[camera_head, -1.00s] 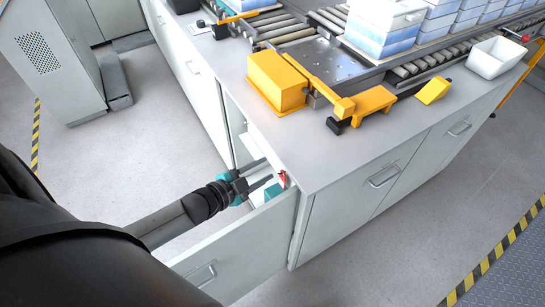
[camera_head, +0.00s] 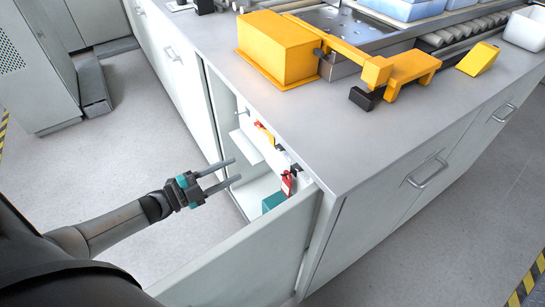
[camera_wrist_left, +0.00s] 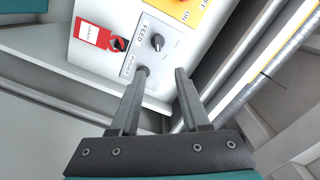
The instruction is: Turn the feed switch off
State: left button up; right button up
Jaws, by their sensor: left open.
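The feed switch (camera_wrist_left: 157,41) is a small dark knob on a light grey plate marked FEED in the left wrist view. Which mark it points to is too small to tell. A red tag (camera_wrist_left: 98,35) hangs beside it; it also shows in the head view (camera_head: 287,183). My left gripper (camera_head: 236,170) is open and empty at the cabinet opening, its fingers pointing inside. In the left wrist view its fingertips (camera_wrist_left: 161,72) are spread below the knob, with no visible contact. My right gripper is not in view.
The open cabinet door (camera_head: 245,255) stands close to my left arm. A yellow switch plate (camera_wrist_left: 207,12) adjoins the feed plate. A teal object (camera_head: 272,202) lies inside the cabinet. The worktop (camera_head: 310,125) overhangs the opening.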

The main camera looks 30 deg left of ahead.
pick_arm(q)
jog(key=f+b, duration=0.1)
jog(key=b, duration=0.3)
send_near(277, 149)
jog(key=shift+m+h, duration=0.3)
jog(key=x, duration=0.7)
jog(key=shift+w, duration=0.2)
jog(key=shift+b+x, duration=0.4)
jog(key=shift+x, duration=0.5)
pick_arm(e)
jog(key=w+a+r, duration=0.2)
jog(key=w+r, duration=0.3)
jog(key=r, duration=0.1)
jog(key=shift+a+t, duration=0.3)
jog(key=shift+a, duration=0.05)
pick_arm(q)
jog(key=shift+r, duration=0.1)
jog(key=shift+c, duration=0.3)
grip_shut()
